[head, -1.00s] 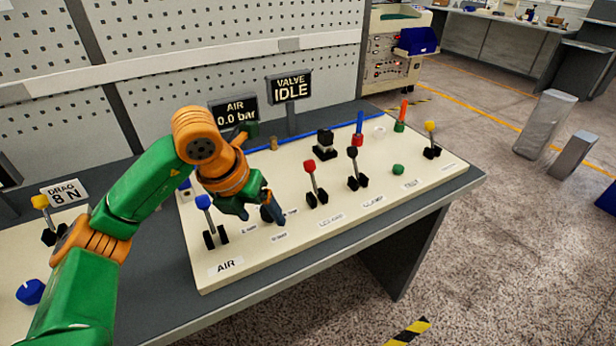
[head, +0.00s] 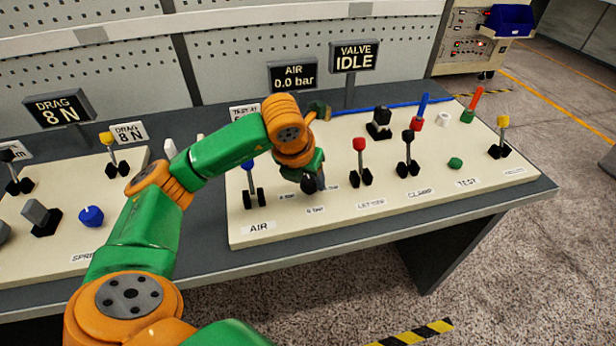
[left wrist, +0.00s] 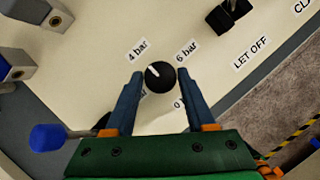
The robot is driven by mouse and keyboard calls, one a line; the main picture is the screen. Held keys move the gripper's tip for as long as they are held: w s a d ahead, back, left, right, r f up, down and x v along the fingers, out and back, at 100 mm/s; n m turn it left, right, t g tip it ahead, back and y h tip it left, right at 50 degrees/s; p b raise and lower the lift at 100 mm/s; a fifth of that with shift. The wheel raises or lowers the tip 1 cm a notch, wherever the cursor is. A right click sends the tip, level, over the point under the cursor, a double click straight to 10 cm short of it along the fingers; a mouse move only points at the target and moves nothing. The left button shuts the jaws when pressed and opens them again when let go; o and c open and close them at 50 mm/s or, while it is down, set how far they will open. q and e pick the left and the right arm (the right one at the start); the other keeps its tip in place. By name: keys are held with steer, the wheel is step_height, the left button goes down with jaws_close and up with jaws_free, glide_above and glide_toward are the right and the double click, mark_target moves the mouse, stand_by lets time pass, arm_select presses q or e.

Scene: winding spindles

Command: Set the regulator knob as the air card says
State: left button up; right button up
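The black regulator knob (left wrist: 160,77) is on the cream AIR panel, with its white mark pointing to the upper left, roughly toward the "4 bar" label (left wrist: 137,50). The "6 bar" label (left wrist: 187,51) is at its upper right. A label at its lower left is partly hidden by a finger. My left gripper (left wrist: 160,76) has one finger close against each side of the knob. In the head view my left gripper (head: 312,184) is down at the knob. The air card (head: 243,111) reads "TEST AT"; my arm hides the rest. My right gripper is not in view.
The AIR display (head: 293,77) reads 0.0 bar and the VALVE display (head: 354,57) reads IDLE. A blue-knobbed lever (head: 249,182) stands left of the knob. A red-knobbed lever (head: 360,160) stands to its right. Further levers stand farther right.

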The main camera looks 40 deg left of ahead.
arm_select(q)
jaws_close()
